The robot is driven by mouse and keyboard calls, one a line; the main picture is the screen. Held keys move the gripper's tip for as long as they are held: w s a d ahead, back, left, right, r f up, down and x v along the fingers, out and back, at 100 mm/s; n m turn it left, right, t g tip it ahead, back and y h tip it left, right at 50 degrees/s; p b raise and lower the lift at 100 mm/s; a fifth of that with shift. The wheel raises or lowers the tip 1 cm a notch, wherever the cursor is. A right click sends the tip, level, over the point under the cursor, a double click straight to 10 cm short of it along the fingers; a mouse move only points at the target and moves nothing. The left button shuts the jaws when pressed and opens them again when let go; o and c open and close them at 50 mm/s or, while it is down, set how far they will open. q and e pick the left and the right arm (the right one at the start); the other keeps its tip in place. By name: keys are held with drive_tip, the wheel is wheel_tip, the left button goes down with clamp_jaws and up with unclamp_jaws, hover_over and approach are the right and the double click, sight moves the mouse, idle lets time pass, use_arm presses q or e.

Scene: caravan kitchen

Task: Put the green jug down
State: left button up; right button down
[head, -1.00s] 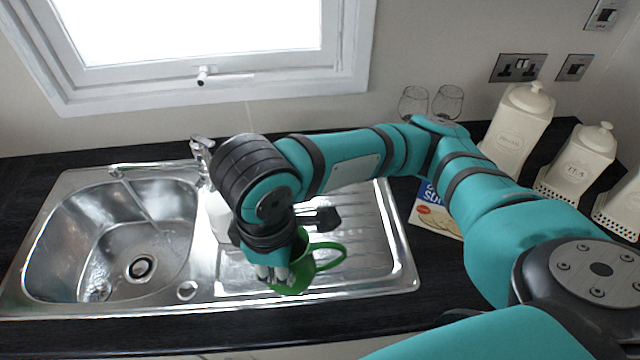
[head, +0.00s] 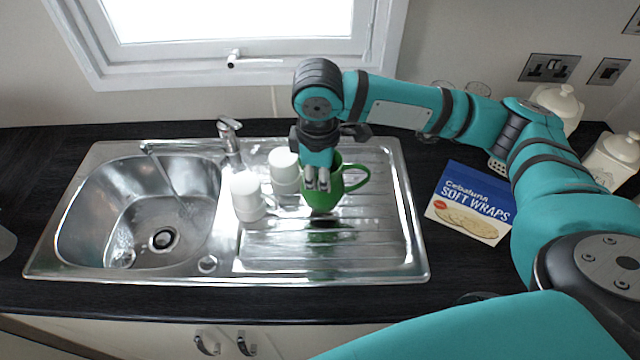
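The green jug (head: 322,199) is upright over the ribbed drainer (head: 380,245) of the steel sink unit, its handle to the right. My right gripper (head: 317,182) comes down from above, with its fingers closed together at the jug's near wall and rim. It appears shut on the jug. The fingers hide part of the rim. I cannot tell whether the jug's base touches the drainer. My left gripper is not in view.
Two white mugs (head: 247,196) (head: 284,168) stand left of the jug, close by. The sink bowl (head: 100,215) and running tap (head: 228,128) are further left. A Soft Wraps packet (head: 471,203) lies right of the drainer. The drainer's front and right are clear.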

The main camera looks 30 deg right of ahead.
wheel_tip(320, 180, down, 2)
drive_tip(key=shift+s+f+p, duration=0.1)
drive_tip(key=shift+p, duration=0.2)
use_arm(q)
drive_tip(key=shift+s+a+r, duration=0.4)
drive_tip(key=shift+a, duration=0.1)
use_arm(e)
drive_tip(key=shift+f, duration=0.45)
drive_tip(key=c, duration=1.5)
unclamp_jaws()
drive_tip(key=shift+f, duration=0.15)
